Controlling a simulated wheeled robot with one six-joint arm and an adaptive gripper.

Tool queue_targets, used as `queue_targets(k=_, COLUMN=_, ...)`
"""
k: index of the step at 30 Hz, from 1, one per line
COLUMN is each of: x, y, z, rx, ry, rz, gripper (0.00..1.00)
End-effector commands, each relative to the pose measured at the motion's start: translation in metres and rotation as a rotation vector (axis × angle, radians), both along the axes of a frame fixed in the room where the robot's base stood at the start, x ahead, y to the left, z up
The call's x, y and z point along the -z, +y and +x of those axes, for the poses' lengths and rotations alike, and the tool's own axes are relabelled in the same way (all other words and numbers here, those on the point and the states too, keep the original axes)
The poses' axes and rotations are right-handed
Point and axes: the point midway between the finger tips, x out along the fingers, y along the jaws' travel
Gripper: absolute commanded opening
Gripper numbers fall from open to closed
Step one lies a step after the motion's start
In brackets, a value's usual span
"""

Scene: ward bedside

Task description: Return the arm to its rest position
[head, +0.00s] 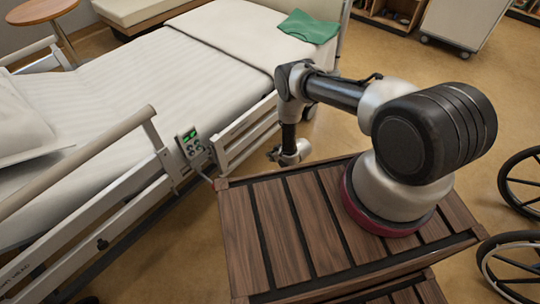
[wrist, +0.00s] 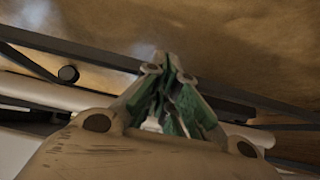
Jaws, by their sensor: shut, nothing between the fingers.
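My arm reaches left from its base over the wooden slatted top, and its end hangs down beside the bed. In the wrist view my gripper (wrist: 168,66) is shut, with its green-padded fingers close together and nothing between them. The fingers stand out against the tan floor and dark bed-frame bars. In the head view the wrist end is small and low, between the bed rail and the wooden top, and the fingers cannot be made out clearly.
The bed (head: 150,85) with side rails (head: 85,165) and a hand control (head: 188,142) stands at left. A green cloth (head: 309,27) lies on its far end. A wheelchair (head: 515,265) is at right, a wheeled cabinet (head: 462,22) behind. The floor (head: 345,130) behind the arm is clear.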

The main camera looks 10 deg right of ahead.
Motion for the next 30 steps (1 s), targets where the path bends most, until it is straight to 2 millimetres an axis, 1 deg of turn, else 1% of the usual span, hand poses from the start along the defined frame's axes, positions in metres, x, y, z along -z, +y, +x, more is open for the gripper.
queue_targets(k=12, x=-0.012, y=-0.041, z=-0.055, rx=0.004, ry=0.002, rz=0.0, gripper=0.0)
queue_targets(k=17, x=-0.014, y=-0.047, z=-0.065, rx=0.001, ry=0.001, rz=0.0, gripper=0.0)
queue_targets(k=24, x=-0.015, y=-0.048, z=-0.066, rx=0.001, ry=0.0, rz=0.001, gripper=0.0)
queue_targets(k=26, x=-0.013, y=-0.049, z=-0.069, rx=0.005, ry=0.015, rz=-0.003, gripper=0.0)
queue_targets(k=28, x=-0.006, y=-0.053, z=-0.077, rx=0.007, ry=0.061, rz=-0.021, gripper=0.0)
queue_targets(k=29, x=-0.001, y=-0.056, z=-0.083, rx=0.011, ry=0.091, rz=-0.034, gripper=0.0)
queue_targets(k=30, x=0.005, y=-0.061, z=-0.094, rx=0.017, ry=0.14, rz=-0.056, gripper=0.0)
